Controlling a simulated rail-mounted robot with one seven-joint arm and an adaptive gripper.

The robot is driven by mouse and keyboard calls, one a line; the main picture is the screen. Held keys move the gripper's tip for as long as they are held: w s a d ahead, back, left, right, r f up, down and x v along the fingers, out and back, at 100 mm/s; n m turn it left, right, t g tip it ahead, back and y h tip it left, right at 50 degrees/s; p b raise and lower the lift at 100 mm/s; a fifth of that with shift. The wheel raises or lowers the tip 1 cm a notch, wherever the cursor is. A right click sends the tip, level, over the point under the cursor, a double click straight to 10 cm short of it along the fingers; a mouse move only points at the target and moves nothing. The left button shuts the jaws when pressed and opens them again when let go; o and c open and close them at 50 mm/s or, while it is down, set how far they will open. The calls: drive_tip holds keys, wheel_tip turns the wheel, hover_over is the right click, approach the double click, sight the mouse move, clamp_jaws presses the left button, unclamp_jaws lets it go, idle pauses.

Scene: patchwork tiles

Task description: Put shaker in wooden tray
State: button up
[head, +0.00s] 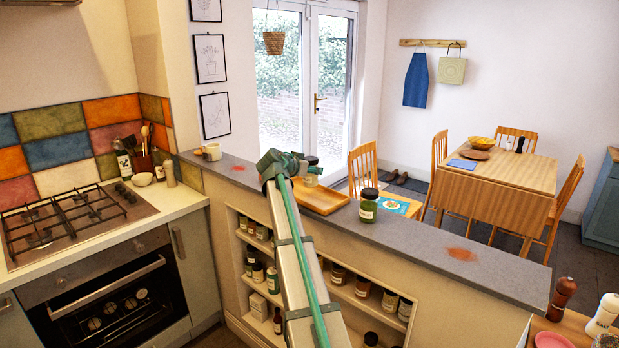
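The wooden tray (326,202) lies on the grey ledge of the half wall, just right of my gripper. A small pale jar with a dark lid (311,172), possibly the shaker, shows upright right beside my gripper (289,165), at the tray's far left part. I cannot tell whether it stands in the tray, behind it, or is held. My gripper is at the ledge, partly covered by my own arm, and its fingers do not show clearly. A green jar with a dark lid (368,206) stands on the ledge right of the tray.
A mug (213,152) stands at the ledge's left end. Reddish powder patches (462,254) lie on the ledge, with free room around them. Shelves of jars (363,287) are below. A wooden mill (562,299) and a white mill (604,314) stand at bottom right.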

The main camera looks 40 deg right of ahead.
sight(310, 179)
drive_tip(key=shift+w+d+f, duration=0.1)
drive_tip(key=shift+w+f, duration=0.3)
drive_tip(key=shift+w, duration=0.05)
wheel_tip(310, 179, down, 3)
drive_tip(key=shift+f+p, duration=0.1)
drive_tip(key=shift+p, duration=0.45)
drive_tip(key=shift+f+b, duration=0.25)
drive_tip(key=shift+b, duration=0.1)
drive_tip(key=o, duration=1.3)
drive_tip(key=shift+r, duration=0.1)
